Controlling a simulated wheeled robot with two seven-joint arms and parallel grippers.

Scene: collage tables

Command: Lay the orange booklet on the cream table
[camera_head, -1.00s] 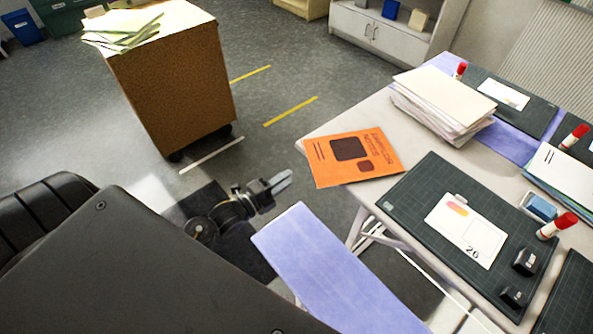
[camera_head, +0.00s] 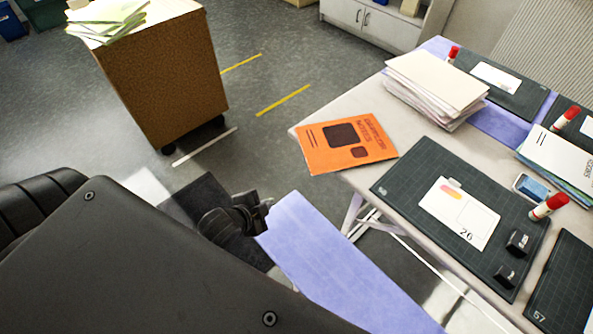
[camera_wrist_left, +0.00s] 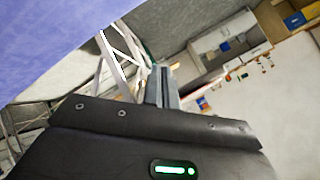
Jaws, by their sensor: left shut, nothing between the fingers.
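The orange booklet (camera_head: 344,146) lies at the left end of the cream table (camera_head: 405,122), with part of it reaching to or past the table's edge. My left gripper (camera_head: 268,204) is shut and empty. It is over the floor, below and to the left of the booklet, beside the hanging lilac cloth (camera_head: 325,262) and apart from the booklet. In the left wrist view its shut fingers (camera_wrist_left: 160,84) point toward the table's underside and the far cabinets. My right gripper is not in view.
A dark cutting mat (camera_head: 408,200) with a white card (camera_head: 459,213) lies right of the booklet. A paper stack (camera_head: 437,85) stands behind. Red-capped glue sticks (camera_head: 549,207) and black blocks sit at right. A brown cabinet (camera_head: 165,80) stands left, across open floor.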

